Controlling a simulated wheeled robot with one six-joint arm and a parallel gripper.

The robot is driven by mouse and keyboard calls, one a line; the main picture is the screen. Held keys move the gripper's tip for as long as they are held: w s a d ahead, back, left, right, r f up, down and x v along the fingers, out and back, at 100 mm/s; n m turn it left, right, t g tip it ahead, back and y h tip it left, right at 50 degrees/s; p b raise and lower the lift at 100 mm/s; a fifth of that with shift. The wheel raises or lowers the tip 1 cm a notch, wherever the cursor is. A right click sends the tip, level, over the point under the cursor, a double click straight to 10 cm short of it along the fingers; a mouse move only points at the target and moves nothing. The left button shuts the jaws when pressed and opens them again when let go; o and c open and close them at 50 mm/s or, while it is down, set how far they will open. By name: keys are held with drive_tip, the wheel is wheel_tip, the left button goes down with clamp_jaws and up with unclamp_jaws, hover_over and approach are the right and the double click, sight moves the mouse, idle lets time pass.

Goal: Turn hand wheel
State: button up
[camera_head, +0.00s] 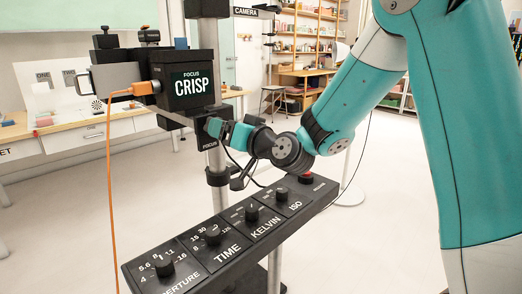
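I cannot tell whether the fingers are open or closed around anything.
A tilted control panel (228,238) with several black knobs, labelled aperture, time, Kelvin and ISO, stands below my gripper. A red button (305,179) is at its far end. An orange cable (110,180) hangs at left. The floor behind is mostly clear.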

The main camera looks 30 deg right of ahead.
drive_tip(key=b+v, duration=0.7)
drive_tip(key=v, duration=0.5)
drive_tip(key=shift+b, duration=0.4)
drive_tip(key=shift+a, duration=0.1)
drive_tip(key=s+a+f+n+g+y, duration=0.2)
drive_tip(key=s+a+f+n+g, duration=0.1)
drive_tip(key=a+f+g, duration=0.3)
drive_tip(key=s+a+f+n+g+h, duration=0.2)
drive_tip(key=s+f+n+g, duration=0.15)
drive_tip(key=s+g, duration=0.4)
drive_tip(key=s+a+f+n+g+h, duration=0.1)
drive_tip(key=s+a+f+n+g, duration=0.25)
drive_tip(key=s, duration=0.75)
wheel_tip(320, 180, up, 17)
drive_tip(key=d+m+p, duration=0.1)
drive_tip(key=m+p, duration=0.1)
drive_tip(key=p, duration=1.6)
drive_tip(key=shift+p, duration=0.4)
